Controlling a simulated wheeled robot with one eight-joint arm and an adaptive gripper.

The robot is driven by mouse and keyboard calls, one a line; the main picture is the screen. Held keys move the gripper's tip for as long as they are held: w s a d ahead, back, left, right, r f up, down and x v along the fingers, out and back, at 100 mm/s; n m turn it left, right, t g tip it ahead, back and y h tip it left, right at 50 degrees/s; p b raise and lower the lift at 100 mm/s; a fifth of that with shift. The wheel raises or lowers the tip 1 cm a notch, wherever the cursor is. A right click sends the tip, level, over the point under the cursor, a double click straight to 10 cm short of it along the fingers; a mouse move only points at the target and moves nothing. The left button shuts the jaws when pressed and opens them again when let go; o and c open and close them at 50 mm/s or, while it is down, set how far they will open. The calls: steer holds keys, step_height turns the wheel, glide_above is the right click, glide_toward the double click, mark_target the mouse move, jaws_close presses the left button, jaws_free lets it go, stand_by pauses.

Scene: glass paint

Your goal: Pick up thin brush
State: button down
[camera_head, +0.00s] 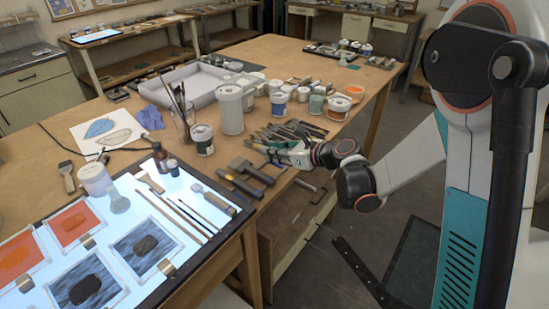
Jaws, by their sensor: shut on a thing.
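My gripper (276,151) is low over the right part of the wooden table, at a cluster of dark, thin-handled tools and brushes (297,129). It is shut on a slim tool at that cluster, seemingly a thin brush. The fingers hide most of it, and its tip cannot be made out. Other slim brushes (213,203) lie side by side on the lit glass panel at the left front. More brushes (179,97) stand upright in a glass jar (184,122) behind.
Dark-handled tools (250,172) lie just left of my gripper. White tubs (230,107) and paint jars (278,103) stand behind it. The wooden table's (225,158) right edge runs close by. The light panel (134,194) holds painted glass squares, bottles and tools.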

step_height(320, 180, up, 16)
steer(key=p, duration=0.4)
steer(key=shift+f, duration=0.15)
